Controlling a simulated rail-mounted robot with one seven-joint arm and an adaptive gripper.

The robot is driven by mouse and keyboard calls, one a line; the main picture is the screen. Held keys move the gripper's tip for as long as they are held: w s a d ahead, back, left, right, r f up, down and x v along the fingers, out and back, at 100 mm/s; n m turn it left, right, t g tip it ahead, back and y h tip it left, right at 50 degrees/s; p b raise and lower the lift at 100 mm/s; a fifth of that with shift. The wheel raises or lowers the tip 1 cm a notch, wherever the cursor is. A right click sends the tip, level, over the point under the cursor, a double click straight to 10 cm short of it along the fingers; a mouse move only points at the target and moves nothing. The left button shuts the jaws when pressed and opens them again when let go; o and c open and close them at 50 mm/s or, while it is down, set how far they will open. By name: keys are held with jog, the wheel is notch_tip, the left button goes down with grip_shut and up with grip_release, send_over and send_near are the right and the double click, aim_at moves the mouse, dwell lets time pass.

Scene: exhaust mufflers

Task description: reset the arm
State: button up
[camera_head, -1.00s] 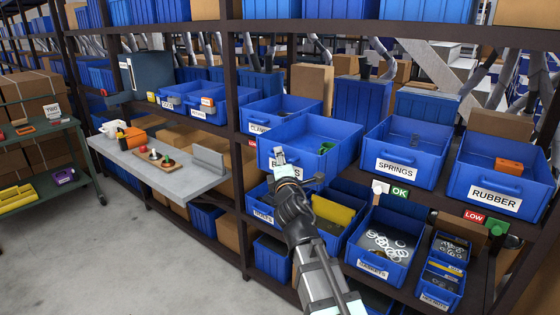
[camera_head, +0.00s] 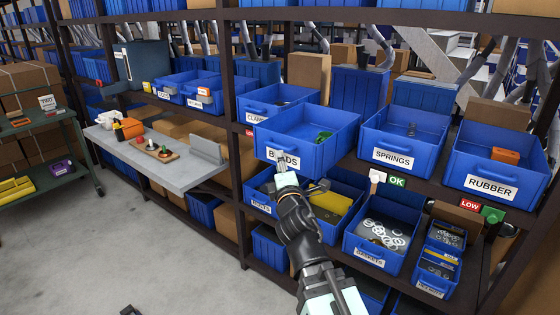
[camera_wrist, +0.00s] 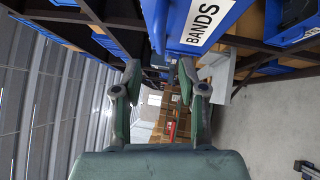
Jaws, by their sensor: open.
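My gripper (camera_head: 281,158) is in front of the blue bin labelled BANDS (camera_head: 318,149), its tip overlapping the label in the head view. I cannot tell from that view whether it touches the bin. In the wrist view the two fingers of my gripper (camera_wrist: 160,75) stand apart with nothing between them. The BANDS label (camera_wrist: 205,20) shows there beyond the fingers, at the upper right. The bin sticks out from its shelf and a green item (camera_head: 322,137) lies inside.
Blue bins labelled SPRINGS (camera_head: 418,142) and RUBBER (camera_head: 520,165) stand to the right. A bin with white rings (camera_head: 362,257) is on the shelf below. A grey side shelf (camera_head: 195,172) juts out at the left. The floor (camera_head: 60,255) at lower left is mostly clear.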

jog(key=d+f+m+g+h, duration=0.2)
jog(key=d+f+m+g, duration=0.3)
jog(key=f, duration=0.6)
jog(key=d+f+m+g+h, duration=0.1)
jog(key=f+m+g+h, duration=0.1)
jog(key=f+m, duration=0.6)
jog(key=s+d+f+m+g, duration=0.15)
jog(key=s+f+g, duration=0.35)
jog(key=f, duration=0.7)
jog(key=s+d+f+m+g, duration=0.15)
jog(key=s+f, duration=0.45)
jog(key=f, duration=0.6)
jog(key=s+d+f+m+g+p, duration=0.1)
jog(key=s+f+g, duration=0.3)
jog(key=s+f, duration=0.4)
jog(key=s+d+f+m+g+y, duration=0.1)
jog(key=s+f+g, duration=0.3)
jog(key=s, duration=1.3)
jog(key=s+d+f+m+g+p, duration=0.1)
jog(key=s+d+f+m+g, duration=0.2)
jog(key=s+f, duration=0.9)
jog(key=shift+s+d+f+g+y+p, duration=0.15)
jog(key=shift+s+g+y+p, duration=0.15)
jog(key=shift+g, duration=0.55)
